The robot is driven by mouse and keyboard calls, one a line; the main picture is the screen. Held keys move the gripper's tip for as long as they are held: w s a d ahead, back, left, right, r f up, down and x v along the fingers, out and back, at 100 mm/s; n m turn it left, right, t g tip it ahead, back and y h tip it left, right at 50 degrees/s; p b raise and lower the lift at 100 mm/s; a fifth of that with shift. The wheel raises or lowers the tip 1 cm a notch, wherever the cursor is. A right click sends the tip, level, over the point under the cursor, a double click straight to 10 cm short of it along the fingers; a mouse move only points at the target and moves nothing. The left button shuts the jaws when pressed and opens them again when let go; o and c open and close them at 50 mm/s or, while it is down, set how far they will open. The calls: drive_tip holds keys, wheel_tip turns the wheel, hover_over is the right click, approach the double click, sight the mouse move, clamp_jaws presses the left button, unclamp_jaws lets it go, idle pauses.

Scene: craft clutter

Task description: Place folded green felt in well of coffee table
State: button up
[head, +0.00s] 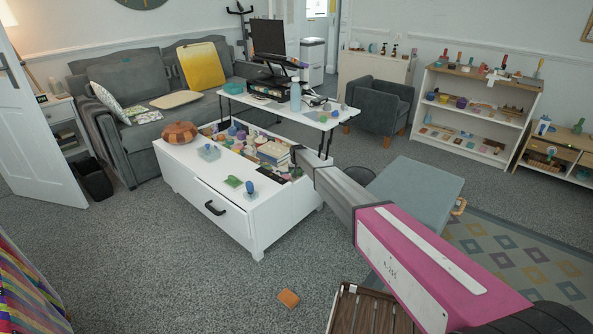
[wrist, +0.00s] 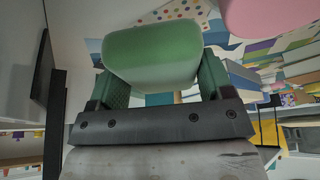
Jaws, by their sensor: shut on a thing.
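The folded green felt (wrist: 150,55) is a thick, rounded pale-green block in the wrist view. My gripper (wrist: 158,78) is shut on it, with one green finger at each side. The white coffee table (head: 190,177) stands left of centre in the head view, its open well crowded with books and small colourful things. My gripper (head: 300,158) is at the right side of the well in the head view, at the end of my arm. I cannot make out the held felt there, nor tell the gripper's height above the well.
A pumpkin-like orange pot (head: 180,132), a pale blue dish (head: 209,152) and a green item (head: 233,181) sit on the table's top. A raised white desk surface (head: 300,112) stands behind. An orange block (head: 288,298) lies on the carpet. Carpet in front of the table is mostly clear.

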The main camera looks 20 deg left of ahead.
drive_tip(key=shift+f, duration=0.35)
drive_tip(key=o, duration=1)
